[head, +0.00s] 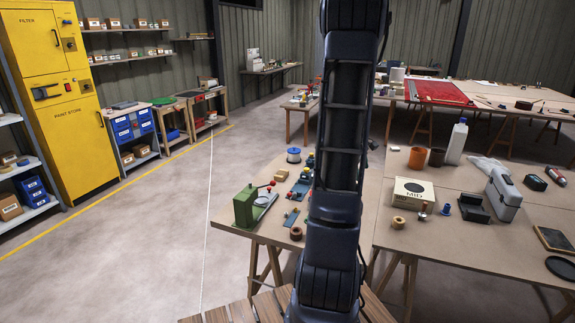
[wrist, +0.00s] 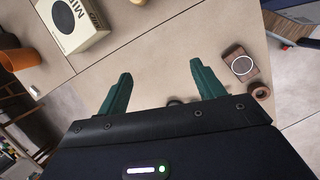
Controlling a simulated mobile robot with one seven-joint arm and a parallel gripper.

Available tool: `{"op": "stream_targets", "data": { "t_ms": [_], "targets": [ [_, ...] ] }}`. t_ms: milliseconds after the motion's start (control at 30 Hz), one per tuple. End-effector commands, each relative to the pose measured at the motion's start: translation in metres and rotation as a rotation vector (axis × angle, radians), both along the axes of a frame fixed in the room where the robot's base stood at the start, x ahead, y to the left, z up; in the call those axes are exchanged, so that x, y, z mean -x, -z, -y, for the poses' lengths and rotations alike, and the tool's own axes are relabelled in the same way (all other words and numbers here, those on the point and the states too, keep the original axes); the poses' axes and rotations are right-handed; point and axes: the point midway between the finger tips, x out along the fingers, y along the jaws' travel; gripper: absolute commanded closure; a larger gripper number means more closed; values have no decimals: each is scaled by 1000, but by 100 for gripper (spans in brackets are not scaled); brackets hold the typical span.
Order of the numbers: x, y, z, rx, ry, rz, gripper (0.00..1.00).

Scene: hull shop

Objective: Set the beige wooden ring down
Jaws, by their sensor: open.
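A beige ring (head: 398,222) lies flat on the right-hand table in the head view, in front of the box marked MID (head: 414,192). In the wrist view a beige piece (wrist: 138,2), probably this ring, is cut by the top edge, near the box (wrist: 72,22). My gripper (wrist: 162,88) shows its two green fingers wide apart in the wrist view. Only bare tabletop shows between their tips, and nothing is held. In the head view my arm hides the gripper.
A browner ring (head: 296,233) lies on the left table near a green tool (head: 245,207). An orange cup (wrist: 18,57) stands far left.

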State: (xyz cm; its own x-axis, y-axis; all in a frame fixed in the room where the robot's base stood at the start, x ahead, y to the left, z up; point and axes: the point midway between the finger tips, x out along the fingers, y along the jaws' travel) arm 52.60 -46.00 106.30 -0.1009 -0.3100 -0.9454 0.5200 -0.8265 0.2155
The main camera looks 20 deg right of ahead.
Motion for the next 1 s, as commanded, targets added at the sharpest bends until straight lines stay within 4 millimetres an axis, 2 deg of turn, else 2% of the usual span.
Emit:
{"op": "stream_targets", "data": {
  "t_ms": [33, 200, 467, 767, 1000],
  "targets": [
    [-3, -16, -19, 5, 14, 32, 32],
    [-5, -53, -78, 0, 84, 128, 32],
    [8, -100, -166, -39, 184, 272, 32],
    [45, -138, -258, -129, 290, 416, 32],
    [88, -156, -322, -235, 370, 509, 32]
  ]
}}
